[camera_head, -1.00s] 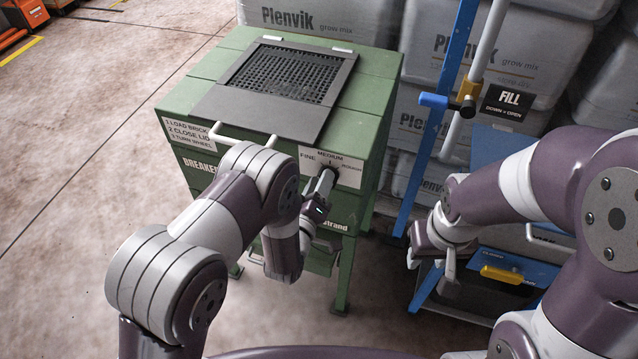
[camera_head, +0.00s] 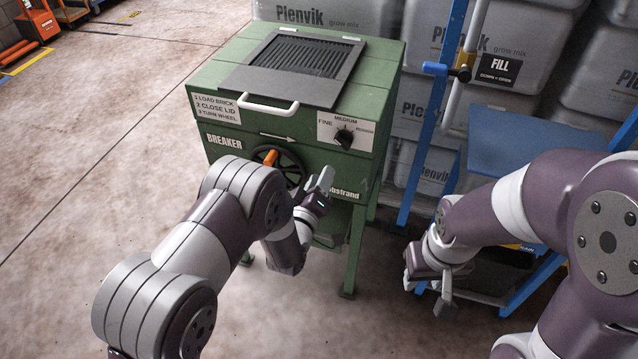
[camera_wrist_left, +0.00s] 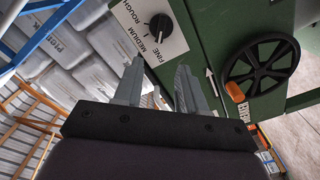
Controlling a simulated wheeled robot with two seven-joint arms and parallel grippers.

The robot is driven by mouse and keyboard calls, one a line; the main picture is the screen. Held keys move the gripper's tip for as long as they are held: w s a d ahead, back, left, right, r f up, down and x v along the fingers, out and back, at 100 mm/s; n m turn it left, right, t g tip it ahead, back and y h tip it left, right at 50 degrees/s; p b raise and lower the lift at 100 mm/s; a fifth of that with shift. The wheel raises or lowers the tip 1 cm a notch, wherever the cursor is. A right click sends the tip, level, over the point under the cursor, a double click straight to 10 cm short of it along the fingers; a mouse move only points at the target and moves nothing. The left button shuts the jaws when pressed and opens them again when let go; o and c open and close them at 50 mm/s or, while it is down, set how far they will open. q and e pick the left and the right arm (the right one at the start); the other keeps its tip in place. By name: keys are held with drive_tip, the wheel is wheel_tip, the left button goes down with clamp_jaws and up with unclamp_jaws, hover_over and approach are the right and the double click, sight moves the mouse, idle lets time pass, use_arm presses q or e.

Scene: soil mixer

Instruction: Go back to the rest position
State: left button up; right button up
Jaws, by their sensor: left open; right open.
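My left gripper (camera_head: 318,186) is open and empty in front of the green breaker machine (camera_head: 370,95). Its two fingers also show in the left wrist view (camera_wrist_left: 158,85), with nothing between them. The black selector knob (camera_head: 344,138) on the machine's front is clear of the fingers; it also shows in the left wrist view (camera_wrist_left: 160,22). The black hand wheel (camera_head: 290,170) with an orange handle (camera_head: 270,157) is partly hidden behind my left arm. My right gripper (camera_head: 434,292) is open and empty at the right, in front of the blue stand.
The dark slatted lid (camera_head: 305,58) lies flat on top of the machine, with a white handle at its front. A blue post (camera_head: 425,130) and blue stand (camera_head: 530,140) are at the right. Grey Plenvik bags (camera_head: 405,35) are stacked behind. The floor at left is clear.

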idle(0.3)
use_arm(q)
drive_tip(key=s+a+f+m+g+y, duration=0.2)
drive_tip(key=s+f+m+g, duration=0.3)
drive_tip(key=f+g, duration=0.4)
drive_tip(key=s+a+m+g+y, duration=0.1)
drive_tip(key=s+a+g+y, duration=0.1)
drive_tip(key=s+a, duration=0.3)
drive_tip(key=s+a+r+g+p, duration=0.1)
drive_tip(key=s+a+r+g, duration=0.1)
drive_tip(key=s+a+r, duration=0.3)
drive_tip(key=s+a+r+g+y+p, duration=0.1)
drive_tip(key=s+a+r+g, duration=0.1)
drive_tip(key=s+a+r, duration=0.4)
drive_tip(key=s+r, duration=0.4)
drive_tip(key=s, duration=0.1)
drive_tip(key=shift+a+g+y, duration=0.25)
drive_tip(key=shift+g+y, duration=0.05)
drive_tip(key=shift+g, duration=0.1)
